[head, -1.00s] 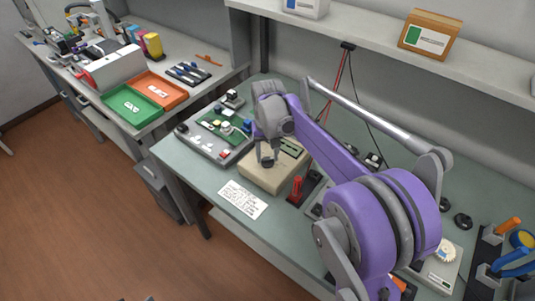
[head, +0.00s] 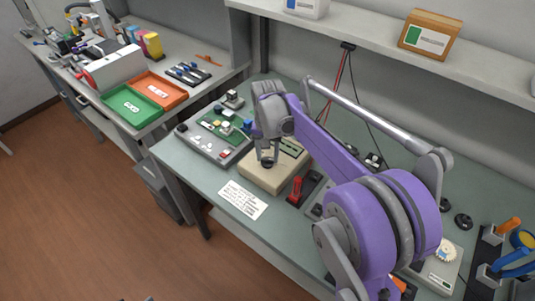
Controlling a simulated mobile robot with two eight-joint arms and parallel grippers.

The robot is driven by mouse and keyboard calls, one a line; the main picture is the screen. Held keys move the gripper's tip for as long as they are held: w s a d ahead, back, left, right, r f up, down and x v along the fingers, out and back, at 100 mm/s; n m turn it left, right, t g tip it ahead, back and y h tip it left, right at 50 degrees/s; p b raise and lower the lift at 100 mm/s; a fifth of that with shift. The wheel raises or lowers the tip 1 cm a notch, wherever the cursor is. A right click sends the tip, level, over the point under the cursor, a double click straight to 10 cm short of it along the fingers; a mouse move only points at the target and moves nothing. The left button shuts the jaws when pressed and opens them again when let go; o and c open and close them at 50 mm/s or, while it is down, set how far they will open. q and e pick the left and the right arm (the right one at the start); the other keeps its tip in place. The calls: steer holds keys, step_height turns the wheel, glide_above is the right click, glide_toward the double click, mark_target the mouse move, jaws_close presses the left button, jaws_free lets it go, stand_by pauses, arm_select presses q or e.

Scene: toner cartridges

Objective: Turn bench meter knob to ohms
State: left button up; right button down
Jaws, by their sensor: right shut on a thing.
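The bench meter (head: 262,180) is a beige box on the green-grey bench, with a dark green display near its back edge. My right gripper (head: 267,162) points down over the meter's top and is shut on the knob, which the fingers mostly hide. The knob's pointer and the dial markings cannot be read from here. My left gripper is not in view.
A grey board fixture with a green circuit board (head: 221,125) stands left of the meter. A red-handled tool (head: 297,187) stands close to its right, and a paper note (head: 243,200) lies in front. Trays (head: 133,106) sit on the left bench.

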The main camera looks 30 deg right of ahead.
mark_target(267, 159)
steer(key=shift+c, duration=1.6)
jaws_free()
step_height(267, 159, up, 11)
steer(key=shift+p, duration=0.35)
steer(key=shift+f, duration=0.1)
